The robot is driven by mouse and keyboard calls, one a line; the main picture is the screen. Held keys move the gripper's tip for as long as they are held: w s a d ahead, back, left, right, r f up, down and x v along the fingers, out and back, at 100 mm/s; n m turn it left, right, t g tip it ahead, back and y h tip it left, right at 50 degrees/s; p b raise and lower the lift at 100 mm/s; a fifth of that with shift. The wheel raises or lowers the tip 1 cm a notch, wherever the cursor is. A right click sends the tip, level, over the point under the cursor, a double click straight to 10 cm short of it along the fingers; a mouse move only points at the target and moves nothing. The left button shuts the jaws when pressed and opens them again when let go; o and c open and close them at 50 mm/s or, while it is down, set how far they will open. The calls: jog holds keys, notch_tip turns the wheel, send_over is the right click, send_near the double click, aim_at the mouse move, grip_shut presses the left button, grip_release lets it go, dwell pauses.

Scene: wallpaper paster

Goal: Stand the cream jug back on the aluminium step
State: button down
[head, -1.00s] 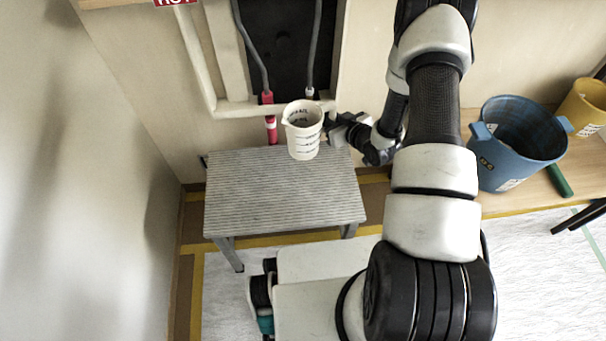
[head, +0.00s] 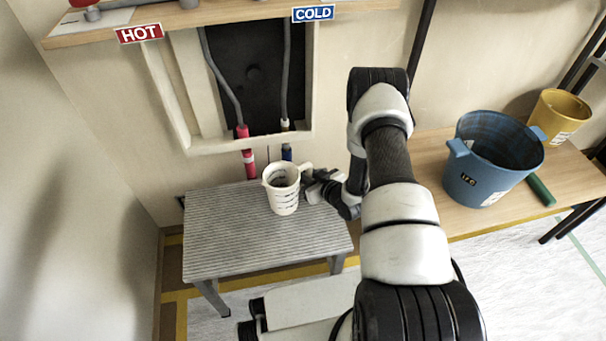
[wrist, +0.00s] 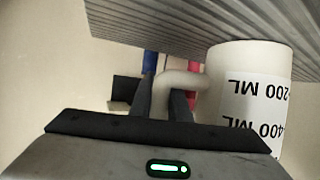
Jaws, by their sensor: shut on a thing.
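The cream jug (head: 283,195), marked with measuring lines, is upright over the back right part of the ribbed aluminium step (head: 235,240). My gripper (head: 312,185) reaches in from the right and is shut on the jug's handle. In the wrist view the handle (wrist: 180,80) sits at the dark fingers (wrist: 165,100). The jug's printed wall (wrist: 245,90) appears upside down there, with its base towards the step's ribbed top (wrist: 180,25). I cannot tell whether the base touches the step or hovers just above it.
A wall recess with hoses and red and blue pipe ends (head: 248,160) is close behind the step. A blue bucket (head: 490,165), yellow bucket (head: 560,115) and green roll (head: 540,190) are on the wooden bench to the right. The step's front and left are clear.

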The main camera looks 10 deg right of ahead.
jog(key=shift+f, duration=0.15)
jog(key=c, duration=1.7)
grip_release()
jog(key=shift+o, duration=0.2)
jog(key=shift+s+r, duration=0.1)
jog(key=shift+r, duration=0.2)
jog(key=p+v, duration=0.3)
jog(key=v, duration=0.8)
jog(key=shift+s+d, duration=0.2)
jog(key=shift+s, duration=0.1)
jog(key=shift+r, duration=0.1)
